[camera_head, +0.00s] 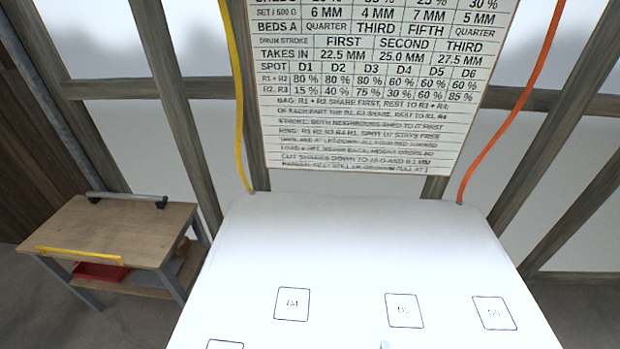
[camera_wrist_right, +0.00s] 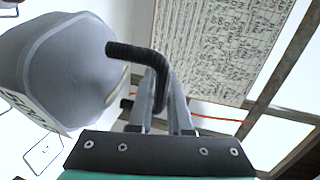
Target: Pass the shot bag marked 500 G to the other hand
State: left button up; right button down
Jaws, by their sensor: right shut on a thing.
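In the right wrist view my right gripper (camera_wrist_right: 163,84) is shut on a black bent handle (camera_wrist_right: 135,52). A rounded grey bag (camera_wrist_right: 72,62) hangs at the left by this handle. A pale label with dark marks (camera_wrist_right: 30,110) wraps its lower edge, but I cannot read it, so I cannot tell whether it says 500 G. The bag does not show clearly in the head view; only a small pale grey tip (camera_head: 384,345), which I cannot identify, shows at the bottom edge. My left gripper is not in view.
A white roof panel (camera_head: 350,245) carries several outlined squares, such as one at its middle (camera_head: 404,310), and is otherwise clear. A printed chart (camera_head: 370,90) stands behind it between a yellow cable (camera_head: 238,90) and an orange cable (camera_head: 515,105). A wooden workbench (camera_head: 130,232) stands left.

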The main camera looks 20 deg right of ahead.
jog(key=shift+f, duration=0.15)
jog(key=shift+a, duration=0.1)
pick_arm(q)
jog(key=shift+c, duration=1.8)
pick_arm(e)
jog(key=a+f+n+y, duration=0.2)
jog(key=a+y, duration=0.1)
jog(key=a, duration=0.5)
jog(key=w+a+f+n+y, duration=0.1)
jog(key=a+f+n+y, duration=0.1)
jog(key=a, duration=0.6)
jog(key=a+f+n+y, duration=0.2)
jog(key=a+n+y, duration=0.2)
jog(key=a+y, duration=0.2)
jog(key=shift+w+a+f, duration=0.3)
jog(key=shift+a+f, duration=0.1)
jog(key=shift+a, duration=0.7)
